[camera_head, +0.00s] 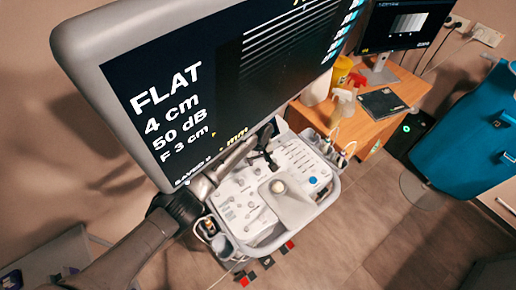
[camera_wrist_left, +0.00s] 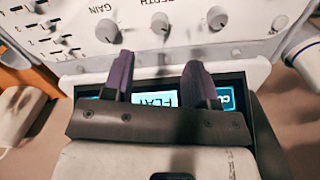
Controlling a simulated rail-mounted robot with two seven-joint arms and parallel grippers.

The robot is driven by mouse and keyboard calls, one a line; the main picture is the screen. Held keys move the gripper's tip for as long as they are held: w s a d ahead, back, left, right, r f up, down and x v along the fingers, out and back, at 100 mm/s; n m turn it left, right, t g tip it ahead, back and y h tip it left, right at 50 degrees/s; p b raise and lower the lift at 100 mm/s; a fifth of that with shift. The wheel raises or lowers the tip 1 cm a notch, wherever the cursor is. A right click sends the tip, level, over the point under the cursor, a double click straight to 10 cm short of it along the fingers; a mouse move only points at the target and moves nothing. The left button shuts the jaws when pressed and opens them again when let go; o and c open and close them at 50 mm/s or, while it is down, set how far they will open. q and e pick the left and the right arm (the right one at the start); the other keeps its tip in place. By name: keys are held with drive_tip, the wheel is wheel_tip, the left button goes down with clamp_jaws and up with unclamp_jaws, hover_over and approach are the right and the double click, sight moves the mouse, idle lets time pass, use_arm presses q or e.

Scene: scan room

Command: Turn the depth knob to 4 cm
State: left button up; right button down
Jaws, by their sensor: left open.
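The depth knob (camera_wrist_left: 160,25) is a small grey knob on the white control panel in the left wrist view, under a partly cut-off DEPTH label. It stands between the gain knob (camera_wrist_left: 108,31) and a third knob (camera_wrist_left: 217,18). My left gripper (camera_wrist_left: 158,75) is open and empty, its two purple fingers pointing toward the panel, apart from the depth knob. In the head view, my left gripper (camera_head: 268,158) is over the far part of the console (camera_head: 232,212), below the monitor. The monitor (camera_head: 170,105) reads FLAT, 4 cm, 50 dB, F 3 cm. My right gripper is out of view.
A small screen (camera_wrist_left: 153,101) lies behind the fingers in the left wrist view, with sliders (camera_wrist_left: 50,40) left of the knobs. The large monitor overhangs the console. A wooden desk (camera_head: 390,95) with spray bottles (camera_head: 342,105) stands behind; a teal chair (camera_head: 465,140) is at right.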

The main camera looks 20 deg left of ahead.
use_arm(q)
drive_tip(key=shift+r, duration=2.45)
drive_tip(key=shift+f, duration=0.1)
drive_tip(key=s+d+f+m, duration=0.1)
drive_tip(key=s+f+m, duration=0.1)
drive_tip(key=s, duration=0.4)
drive_tip(key=s+d+f+m+t+h, duration=0.1)
drive_tip(key=s+f+m, duration=0.1)
drive_tip(key=s+f, duration=0.2)
drive_tip(key=s+d+f+m, duration=0.1)
drive_tip(key=s+f, duration=0.2)
drive_tip(key=s, duration=0.6)
drive_tip(key=shift+d+f+m, duration=0.1)
drive_tip(key=shift+f+m, duration=0.25)
drive_tip(key=shift+m, duration=0.05)
drive_tip(key=s+a+r+m+t, duration=0.1)
drive_tip(key=s+a+r+m, duration=0.15)
drive_tip(key=s, duration=0.85)
drive_tip(key=s+a+r+m+t, duration=0.15)
drive_tip(key=s+a+r, duration=0.25)
drive_tip(key=s, duration=0.7)
wheel_tip(320, 180, up, 20)
drive_tip(key=p, duration=1.9)
drive_tip(key=shift+s+f+y, duration=0.25)
drive_tip(key=shift+s+y, duration=0.15)
drive_tip(key=shift+s, duration=0.05)
